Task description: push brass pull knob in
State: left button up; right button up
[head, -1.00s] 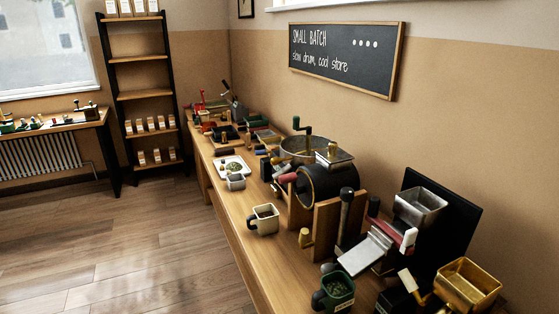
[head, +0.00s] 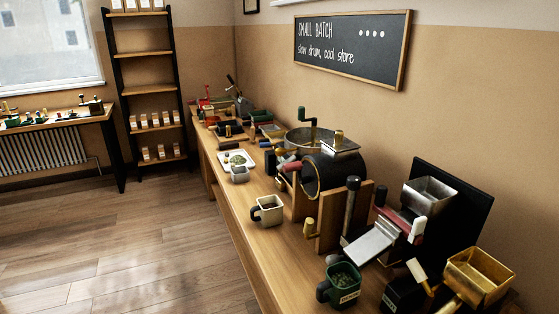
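A small brass knob (head: 309,228) sticks out at the front of the wooden stand (head: 328,230) of the black drum machine (head: 333,175), in the middle of the head view. It looks like the pull knob, though other brass parts are in view, such as a small brass piece (head: 338,137) above the drum. I cannot tell how far the knob stands out. Neither of my grippers shows in the head view.
A cream mug (head: 267,210) stands on the wooden bench left of the knob, and a green mug (head: 340,285) in front. A metal chute (head: 370,243) and brass hopper (head: 478,276) are at right. Wooden floor (head: 140,240) left of the bench is clear.

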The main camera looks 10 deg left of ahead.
aim_at(281, 152)
jog(key=i+j+z, duration=0.1)
jog(key=j, duration=0.25)
jog(key=i+j, duration=0.15)
jog(key=j, duration=0.2)
jog(key=i+j+z, duration=0.15)
jog(key=j, duration=0.6)
jog(key=i+j+z, duration=0.15)
jog(key=j, duration=0.25)
